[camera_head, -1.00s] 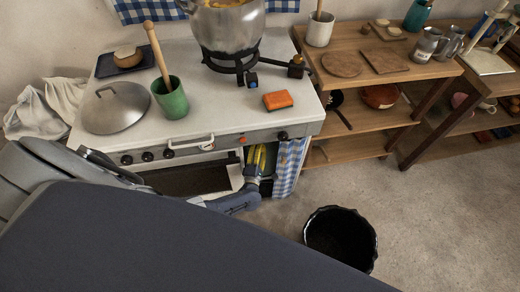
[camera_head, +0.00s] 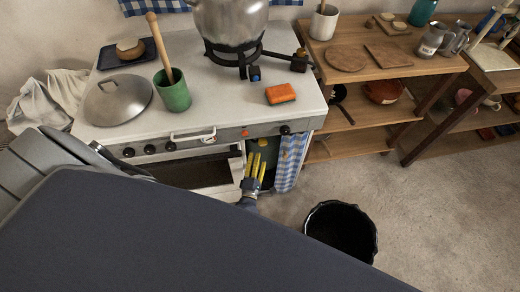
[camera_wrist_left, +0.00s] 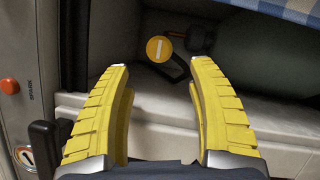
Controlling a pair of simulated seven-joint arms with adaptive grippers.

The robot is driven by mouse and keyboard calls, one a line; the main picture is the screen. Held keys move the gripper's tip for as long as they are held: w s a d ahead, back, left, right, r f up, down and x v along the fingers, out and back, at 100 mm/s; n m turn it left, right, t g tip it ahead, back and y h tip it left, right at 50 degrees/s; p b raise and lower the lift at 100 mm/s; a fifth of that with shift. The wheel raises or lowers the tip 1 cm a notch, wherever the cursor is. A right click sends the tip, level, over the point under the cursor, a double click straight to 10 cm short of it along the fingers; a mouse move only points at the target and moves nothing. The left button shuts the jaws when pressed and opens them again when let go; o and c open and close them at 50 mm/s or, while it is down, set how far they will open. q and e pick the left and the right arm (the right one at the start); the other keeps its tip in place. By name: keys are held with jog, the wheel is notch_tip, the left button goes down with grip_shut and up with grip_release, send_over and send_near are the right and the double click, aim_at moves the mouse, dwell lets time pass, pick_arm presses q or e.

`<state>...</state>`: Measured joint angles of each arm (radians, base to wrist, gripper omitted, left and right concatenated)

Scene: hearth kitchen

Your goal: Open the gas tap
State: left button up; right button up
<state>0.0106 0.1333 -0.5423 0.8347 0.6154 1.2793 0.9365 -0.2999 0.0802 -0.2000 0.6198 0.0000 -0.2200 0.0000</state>
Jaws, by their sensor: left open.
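A round yellow knob with a white bar across its face (camera_wrist_left: 158,48), which looks like the gas tap, shows inside the cupboard in the left wrist view. A dark lever-like part (camera_wrist_left: 172,68) runs down from it, and a dark fitting (camera_wrist_left: 200,40) sits right of it. My left gripper (camera_wrist_left: 160,75) is open and empty, its yellow fingers either side of the knob in the picture; the knob lies beyond the tips. In the head view the gripper (camera_head: 257,166) is at the cupboard opening under the stove's right end. My right gripper is not in view.
A grey-green rounded body, likely a gas bottle (camera_wrist_left: 255,70), fills the cupboard's right side. A blue checked curtain (camera_head: 289,165) hangs at the opening's right. A stove panel with a red spark button (camera_wrist_left: 9,86) stands left. A black bin (camera_head: 341,232) is on the floor.

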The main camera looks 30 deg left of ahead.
pick_arm(q)
jog(key=shift+v, duration=1.75)
